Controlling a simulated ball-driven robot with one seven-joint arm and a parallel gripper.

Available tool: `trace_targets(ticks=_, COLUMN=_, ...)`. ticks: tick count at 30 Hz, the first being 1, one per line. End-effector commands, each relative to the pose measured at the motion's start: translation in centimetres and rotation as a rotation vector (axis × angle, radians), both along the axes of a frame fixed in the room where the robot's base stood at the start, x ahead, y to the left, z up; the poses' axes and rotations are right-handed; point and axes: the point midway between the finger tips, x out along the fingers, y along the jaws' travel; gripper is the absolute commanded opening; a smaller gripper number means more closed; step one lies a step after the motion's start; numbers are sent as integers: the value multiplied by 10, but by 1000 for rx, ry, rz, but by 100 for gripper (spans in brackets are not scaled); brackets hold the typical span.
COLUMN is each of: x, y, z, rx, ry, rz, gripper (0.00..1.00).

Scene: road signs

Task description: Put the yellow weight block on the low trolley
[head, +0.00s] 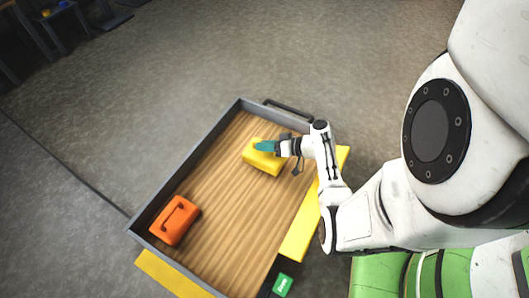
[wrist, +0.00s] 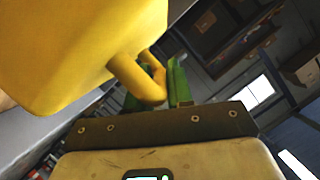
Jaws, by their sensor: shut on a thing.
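The yellow weight block (head: 262,162) is over the far end of the low trolley's wooden deck. It also fills the upper left of the wrist view (wrist: 75,45), with its yellow handle (wrist: 138,82) showing. My gripper (head: 266,146) has teal-green fingers shut on the handle; they also show in the wrist view (wrist: 165,85). The low trolley has a wooden deck (head: 225,210) inside a grey rim (head: 187,158). I cannot tell whether the block's underside touches the deck.
An orange weight block (head: 175,220) with a handle sits at the trolley's near left. A dark push handle (head: 288,110) is at its far end. Yellow strips (head: 300,228) lie along its outer sides. The deck between the blocks is clear. Furniture (head: 60,20) stands far left.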

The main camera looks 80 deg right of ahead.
Motion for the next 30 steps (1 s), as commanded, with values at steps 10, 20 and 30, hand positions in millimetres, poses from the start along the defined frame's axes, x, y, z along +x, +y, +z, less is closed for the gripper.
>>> trace_targets(ticks=10, x=4, y=-5, z=-36, rx=-2, ry=-3, rz=0, gripper=0)
trace_targets(ticks=20, x=3, y=-4, z=-38, rx=1, ry=1, rz=-1, gripper=31)
trace_targets(ticks=30, x=3, y=-4, z=-37, rx=0, ry=1, rz=1, gripper=47)
